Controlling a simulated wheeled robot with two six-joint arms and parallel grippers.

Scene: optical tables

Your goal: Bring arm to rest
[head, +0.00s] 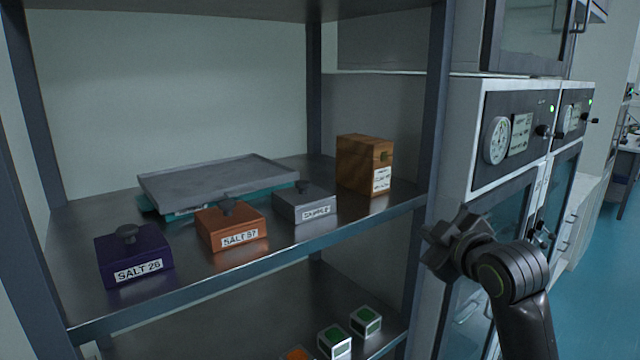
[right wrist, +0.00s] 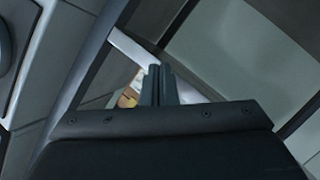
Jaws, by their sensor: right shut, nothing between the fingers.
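My right gripper (head: 452,243) is raised at the right of the head view, in front of the shelf's right post and the white cabinet. Its arm comes up from the bottom right. In the right wrist view the two fingers (right wrist: 158,85) are together with nothing between them. The gripper appears apart from the boxes on the shelf. My left gripper is in neither view.
The metal shelf (head: 290,245) holds a purple box (head: 130,245), an orange box (head: 232,222), a grey box (head: 305,203), a wooden box (head: 365,160) and a grey tray (head: 215,180). Small green-topped boxes (head: 366,320) sit below. White cabinets (head: 462,150) stand right.

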